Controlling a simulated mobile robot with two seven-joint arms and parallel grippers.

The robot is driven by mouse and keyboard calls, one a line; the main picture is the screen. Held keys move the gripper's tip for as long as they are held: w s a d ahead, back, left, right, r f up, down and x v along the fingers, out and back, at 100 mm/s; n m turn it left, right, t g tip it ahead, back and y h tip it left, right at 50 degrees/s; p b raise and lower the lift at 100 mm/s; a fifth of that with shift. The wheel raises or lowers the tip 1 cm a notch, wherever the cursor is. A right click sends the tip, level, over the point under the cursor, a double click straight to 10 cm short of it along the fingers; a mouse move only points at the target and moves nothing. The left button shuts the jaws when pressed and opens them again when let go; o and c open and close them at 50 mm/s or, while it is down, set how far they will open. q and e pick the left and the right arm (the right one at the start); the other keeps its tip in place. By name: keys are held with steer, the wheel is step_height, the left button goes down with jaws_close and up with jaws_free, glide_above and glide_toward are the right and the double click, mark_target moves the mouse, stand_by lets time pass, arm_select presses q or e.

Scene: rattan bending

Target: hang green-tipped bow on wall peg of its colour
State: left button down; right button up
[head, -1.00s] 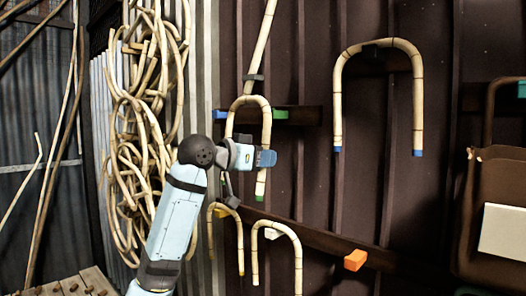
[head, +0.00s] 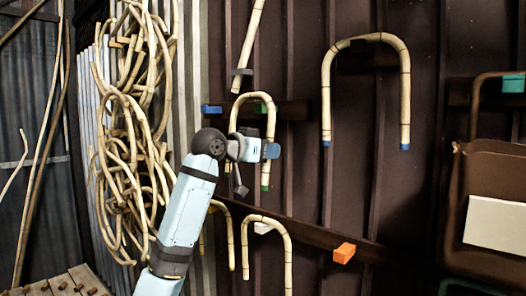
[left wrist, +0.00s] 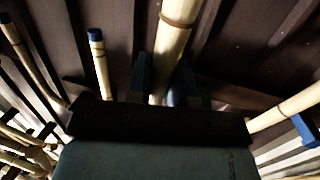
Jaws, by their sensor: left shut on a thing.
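The green-tipped bow (head: 253,96) is upright in the head view, crown up, in front of the dark wall rail. One green tip (head: 265,187) shows at the lower end of its right leg. My left gripper (head: 256,150) is shut on the bow's leg, below the crown; the left wrist view shows a pale rattan rod (left wrist: 171,50) between the fingers. A green peg (head: 262,108) shows partly behind the bow's crown, mostly hidden by it. I cannot tell whether bow and peg touch. My right gripper is not in view.
A blue peg (head: 211,111) is left of the bow. A blue-tipped bow (head: 367,40) hangs at the upper right. Another bow (head: 267,220) hangs below by a white peg (head: 262,228). An orange peg (head: 344,252) is bare. Rattan coils (head: 130,130) hang at left.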

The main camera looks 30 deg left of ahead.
arm_select(q)
steer(key=x, duration=0.3)
steer(key=a+p+x, duration=0.1)
steer(key=x, duration=0.1)
steer(key=shift+w+f, duration=0.1)
steer(key=shift+f, duration=0.15)
stand_by(0.3)
steer(key=c, duration=0.9)
jaws_free()
steer(key=shift+c, duration=0.2)
